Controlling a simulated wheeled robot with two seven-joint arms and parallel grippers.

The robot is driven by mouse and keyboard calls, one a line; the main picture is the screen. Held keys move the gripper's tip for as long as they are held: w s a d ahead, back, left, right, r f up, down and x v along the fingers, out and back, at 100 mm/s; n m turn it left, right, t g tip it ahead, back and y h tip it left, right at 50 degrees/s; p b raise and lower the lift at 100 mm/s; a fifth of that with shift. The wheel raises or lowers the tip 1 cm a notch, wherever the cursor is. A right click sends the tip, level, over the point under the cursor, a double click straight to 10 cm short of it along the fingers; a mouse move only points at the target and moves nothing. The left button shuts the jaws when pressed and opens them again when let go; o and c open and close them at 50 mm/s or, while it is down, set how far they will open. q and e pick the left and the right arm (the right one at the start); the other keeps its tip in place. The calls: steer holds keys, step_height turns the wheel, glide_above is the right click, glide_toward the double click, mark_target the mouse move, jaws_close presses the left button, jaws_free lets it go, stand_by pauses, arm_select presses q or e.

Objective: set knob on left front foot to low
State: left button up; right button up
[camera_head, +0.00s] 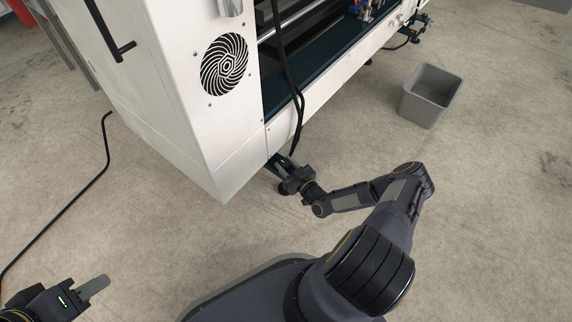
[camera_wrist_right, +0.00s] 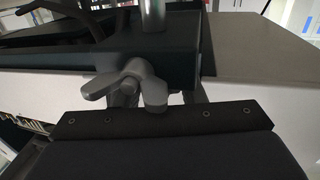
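The grey winged knob (camera_wrist_right: 130,80) shows in the right wrist view, on the dark bar of the machine's foot (camera_wrist_right: 75,60). One wing points left and one lobe points down toward my gripper. In the head view the foot (camera_head: 273,163) juts from under the white machine's near corner; the knob is too small to make out there. My right gripper (camera_head: 285,163) is at this foot. In the wrist view its grey fingers stand apart, partly hidden behind the knob, with the lower lobe between them. My left gripper (camera_head: 95,287) is low at the left, away from the machine; its finger opening is not clear.
The white machine cabinet (camera_head: 185,120) stands over the foot, with black cables (camera_head: 290,85) hanging close by the gripper. A grey bin (camera_head: 430,95) stands on the floor at the right. A black cable (camera_head: 75,200) lies on the floor at the left.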

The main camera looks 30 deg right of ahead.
mark_target(289, 168)
steer(key=o, duration=0.4)
steer(key=s, duration=0.2)
steer(key=s+p, duration=0.1)
steer(key=s, duration=0.1)
steer(key=s+d+p, duration=0.1)
steer(key=s, duration=0.1)
steer(key=shift+s, duration=0.4)
steer(key=shift+s+d, duration=0.1)
steer(key=shift+s, duration=0.35)
